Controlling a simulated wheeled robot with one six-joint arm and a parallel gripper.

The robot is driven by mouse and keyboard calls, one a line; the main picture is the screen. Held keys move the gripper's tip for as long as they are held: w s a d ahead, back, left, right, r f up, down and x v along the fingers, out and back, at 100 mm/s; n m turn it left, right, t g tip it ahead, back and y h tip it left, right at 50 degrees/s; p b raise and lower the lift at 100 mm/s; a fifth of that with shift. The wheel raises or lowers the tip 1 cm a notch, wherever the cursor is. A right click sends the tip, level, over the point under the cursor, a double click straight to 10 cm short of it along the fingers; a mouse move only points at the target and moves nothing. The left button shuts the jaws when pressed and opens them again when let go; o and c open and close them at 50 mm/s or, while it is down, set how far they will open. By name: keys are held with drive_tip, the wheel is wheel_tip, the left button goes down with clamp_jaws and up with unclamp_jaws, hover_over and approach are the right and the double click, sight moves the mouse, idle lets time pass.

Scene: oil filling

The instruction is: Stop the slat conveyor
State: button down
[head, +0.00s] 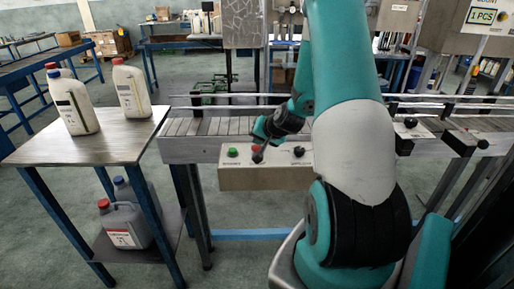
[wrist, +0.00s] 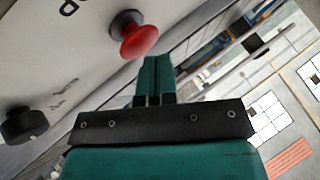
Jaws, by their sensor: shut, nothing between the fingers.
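The slat conveyor (head: 200,127) runs left to right behind my arm. A beige control box (head: 240,181) hangs on its front side. The box carries a green button (head: 232,152), a red button (head: 255,149) and a black knob (head: 299,152). My gripper (head: 258,157) is shut and empty, right at the red button and partly covering it. In the wrist view the red mushroom button (wrist: 140,42) stands out beside the shut fingertips (wrist: 156,60). I cannot tell whether they touch it. The black knob (wrist: 25,125) is at the lower left there.
A side table (head: 90,145) on the left holds white bottles (head: 131,90). Grey canisters (head: 125,225) stand on its lower shelf. More black knobs (head: 410,123) sit on the conveyor's right part. A metal cabinet (head: 242,24) stands behind the conveyor.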

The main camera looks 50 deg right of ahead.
sight(259, 147)
drive_tip(key=shift+f+b, duration=0.4)
drive_tip(key=shift+f, duration=0.05)
idle(0.6)
drive_tip(key=shift+r+p, duration=0.7)
drive_tip(key=shift+r, duration=0.25)
drive_tip(key=shift+r+p, duration=1.85)
drive_tip(key=shift+r, duration=0.65)
